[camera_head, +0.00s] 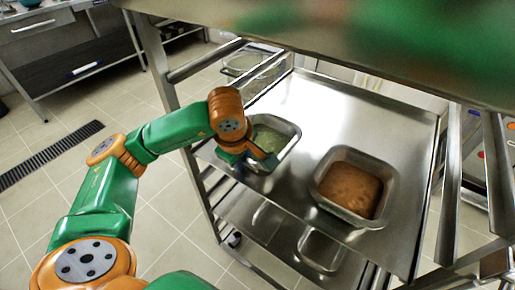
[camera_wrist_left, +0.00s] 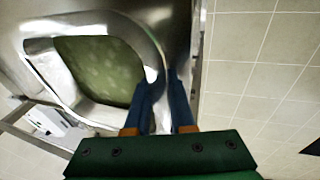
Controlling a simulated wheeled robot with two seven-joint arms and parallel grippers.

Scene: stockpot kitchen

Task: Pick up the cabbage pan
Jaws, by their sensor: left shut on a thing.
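The cabbage pan (camera_head: 283,129) is a metal pan with pale green contents on the upper steel shelf of the rack, at its left side. In the left wrist view the pan (camera_wrist_left: 60,45) fills the upper left. My left gripper (camera_head: 262,163) is at the pan's near edge. In the wrist view its two blue fingers (camera_wrist_left: 163,80) close on the pan's rim, one on each side. The gripper and wrist hide part of the pan's near left side. My right gripper is not in view.
A second metal pan (camera_head: 379,215) with brown contents sits to the right on the same shelf (camera_head: 327,100). Rack posts and rails (camera_head: 204,62) stand around the shelf, and a steel surface hangs above. A lower shelf (camera_head: 238,205) lies below. Tiled floor is open at left.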

